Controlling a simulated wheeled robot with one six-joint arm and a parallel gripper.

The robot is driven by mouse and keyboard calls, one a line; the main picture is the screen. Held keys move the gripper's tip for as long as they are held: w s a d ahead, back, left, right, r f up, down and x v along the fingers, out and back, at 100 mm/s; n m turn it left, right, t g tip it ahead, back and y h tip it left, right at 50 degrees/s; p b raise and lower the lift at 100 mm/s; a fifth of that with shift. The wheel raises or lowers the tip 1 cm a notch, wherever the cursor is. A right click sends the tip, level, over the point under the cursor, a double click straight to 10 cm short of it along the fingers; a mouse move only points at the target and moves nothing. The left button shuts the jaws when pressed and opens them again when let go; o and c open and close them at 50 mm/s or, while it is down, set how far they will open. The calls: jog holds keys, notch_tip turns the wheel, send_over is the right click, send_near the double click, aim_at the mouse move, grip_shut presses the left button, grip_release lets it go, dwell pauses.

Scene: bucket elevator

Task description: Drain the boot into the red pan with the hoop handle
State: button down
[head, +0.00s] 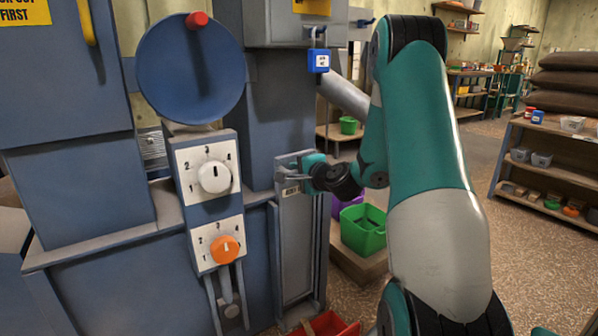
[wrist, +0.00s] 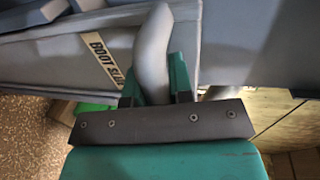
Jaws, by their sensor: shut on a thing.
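The boot slide (head: 297,245) is a tall grey panel on the lower right of the blue machine. Its label in the wrist view (wrist: 107,60) starts with "BOOT"; the rest is partly covered. My gripper (head: 308,170) is at the slide's top and is shut on its grey bar handle (wrist: 152,45), with a teal finger on each side in the wrist view. The red pan (head: 338,331) is on the floor below the slide, cut off by the lower picture edge. I cannot make out its hoop handle or what it holds.
A white dial (head: 214,177) and an orange dial (head: 225,249) are left of the slide. A blue padlock (head: 319,61) hangs above. A green bin (head: 363,229) and a purple bin (head: 341,206) stand right of the slide, behind my arm. Open floor lies farther right.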

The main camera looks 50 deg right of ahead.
jog(key=c, duration=1.1)
grip_release()
jog(key=shift+w+a, duration=0.1)
jog(key=shift+a, duration=0.05)
jog(key=shift+o, duration=0.4)
jog(key=shift+s, duration=0.2)
jog(key=b+v, duration=1.3)
jog(key=v, duration=0.4)
jog(key=shift+r, duration=0.1)
